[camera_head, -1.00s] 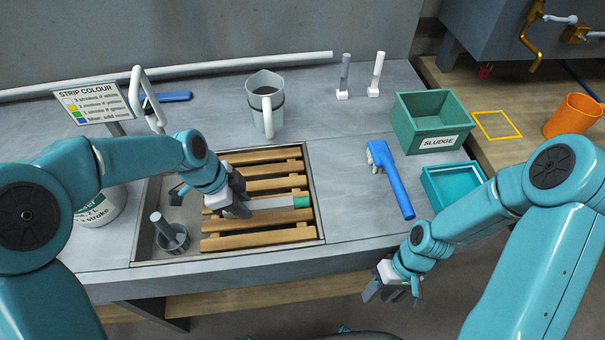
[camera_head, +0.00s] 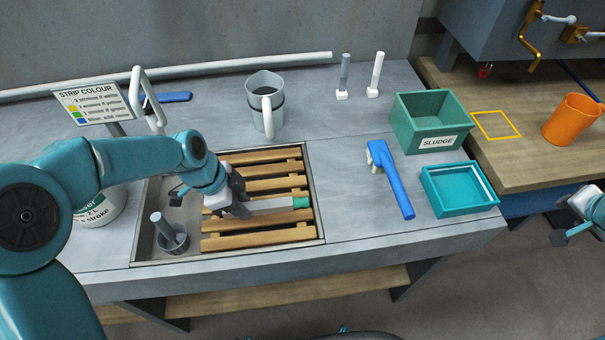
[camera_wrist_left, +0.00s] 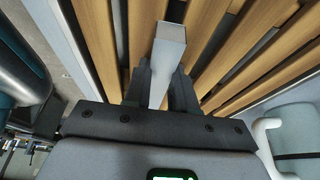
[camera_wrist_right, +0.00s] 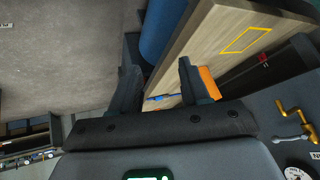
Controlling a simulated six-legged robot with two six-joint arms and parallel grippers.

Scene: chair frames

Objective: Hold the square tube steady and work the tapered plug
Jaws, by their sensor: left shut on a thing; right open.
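A grey square tube (camera_head: 270,204) lies level over the slatted wooden rack in the sink. A green piece, which looks like the tapered plug (camera_head: 301,202), sits at its right end. My left gripper (camera_head: 240,207) is shut on the tube near its left end. In the left wrist view the tube (camera_wrist_left: 169,45) runs out between the two fingers, and the green piece cannot be made out. My right gripper (camera_head: 562,238) is at the right edge of the head view, out in front of the wooden bench. In the right wrist view its fingers (camera_wrist_right: 160,85) are apart with nothing between them.
A blue-handled brush (camera_head: 394,182) lies right of the sink. A green SLUDGE bin (camera_head: 433,143) and a teal tray (camera_head: 460,202) stand further right. A grey jug (camera_head: 265,88) is behind the rack. An orange cup (camera_head: 571,119) and a yellow outline (camera_head: 496,125) are on the wooden bench.

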